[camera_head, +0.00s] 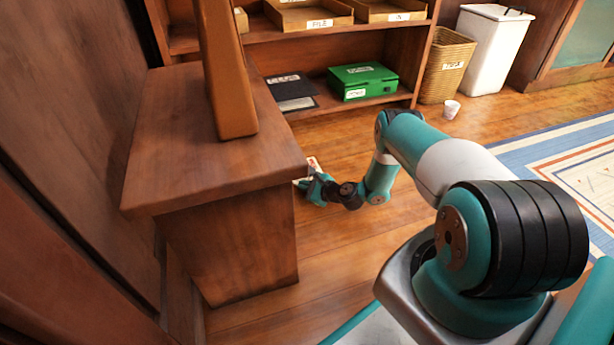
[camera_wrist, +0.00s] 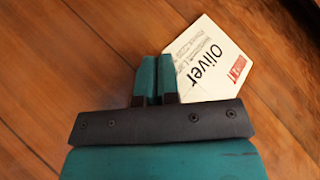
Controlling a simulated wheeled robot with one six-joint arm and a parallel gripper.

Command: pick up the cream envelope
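The cream envelope (camera_wrist: 208,62) shows in the wrist view, tilted, with the name "Oliver" and a red stamp mark on its face. My gripper (camera_wrist: 157,78) has its two teal fingers almost together. The envelope's left part runs in at the fingers and is hidden by the right finger, so it appears pinched there. In the head view my gripper (camera_head: 312,187) is just right of the wooden desk's edge, with a small pale piece of the envelope (camera_head: 313,163) beside it. How high the envelope is above the floor is hard to tell.
The wooden desk (camera_head: 190,175) stands close on the left of my gripper. Behind are a low shelf with a green box (camera_head: 362,81), a wicker basket (camera_head: 446,65) and a white bin (camera_head: 492,48). Open floor lies around my arm.

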